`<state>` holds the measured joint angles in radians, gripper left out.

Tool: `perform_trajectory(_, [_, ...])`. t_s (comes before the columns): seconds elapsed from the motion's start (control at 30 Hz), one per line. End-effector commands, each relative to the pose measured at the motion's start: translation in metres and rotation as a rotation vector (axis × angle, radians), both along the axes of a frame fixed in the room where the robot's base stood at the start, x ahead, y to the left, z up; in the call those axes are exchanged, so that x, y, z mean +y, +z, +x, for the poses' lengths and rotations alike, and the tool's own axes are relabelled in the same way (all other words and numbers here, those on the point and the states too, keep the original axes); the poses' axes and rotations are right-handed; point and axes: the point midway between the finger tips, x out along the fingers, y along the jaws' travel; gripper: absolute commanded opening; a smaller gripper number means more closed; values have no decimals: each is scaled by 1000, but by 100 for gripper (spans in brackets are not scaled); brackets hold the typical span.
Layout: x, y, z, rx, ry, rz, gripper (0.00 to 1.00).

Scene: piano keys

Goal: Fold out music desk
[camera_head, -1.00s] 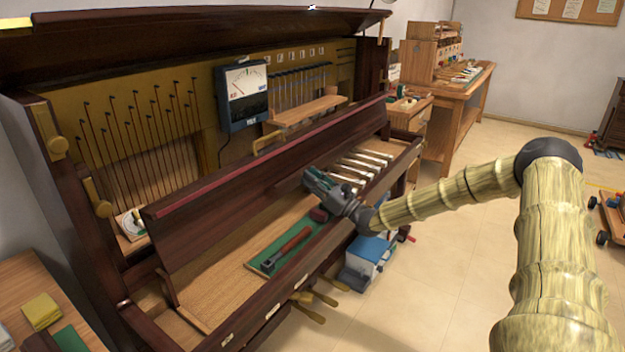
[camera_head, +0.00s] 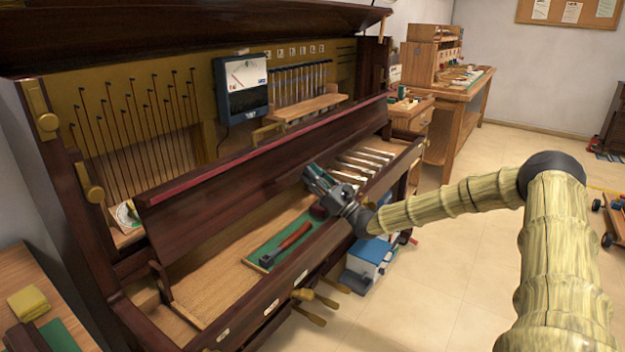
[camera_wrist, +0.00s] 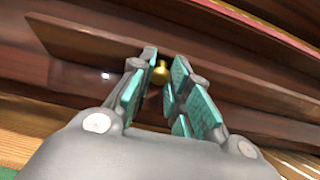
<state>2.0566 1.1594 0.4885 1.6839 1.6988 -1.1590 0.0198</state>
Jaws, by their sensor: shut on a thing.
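The music desk (camera_head: 215,195) is a long dark-brown board with a red strip along its top edge, leaning across the open piano front. In the wrist view a dark wooden ledge (camera_wrist: 85,45) lies ahead of my gripper. A small brass knob (camera_wrist: 160,72) sits between the teal finger pads near their tips. My gripper (camera_wrist: 158,85) is shut on this knob. In the head view my gripper (camera_head: 308,175) is at the front face of the desk, right of its middle; the knob is hidden there.
A dark-red-handled hammer (camera_head: 285,244) lies on a green mat below the desk. Several pale keys (camera_head: 365,162) are to the right. A meter (camera_head: 242,88) hangs inside the piano. A blue-white box (camera_head: 370,258) stands on the floor below my wrist.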

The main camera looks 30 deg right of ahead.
Motion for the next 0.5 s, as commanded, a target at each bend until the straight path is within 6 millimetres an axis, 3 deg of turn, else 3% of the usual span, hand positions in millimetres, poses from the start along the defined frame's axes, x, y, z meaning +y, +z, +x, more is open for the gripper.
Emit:
perform_trajectory(0.13, [-1, 0, 0, 0, -2, 1, 0])
perform_trajectory(0.17, [-1, 0, 0, 0, -2, 1, 20])
perform_trajectory(0.3, [-1, 0, 0, 0, -2, 1, 42])
perform_trajectory(0.5, [-1, 0, 0, 0, -1, 0, 42])
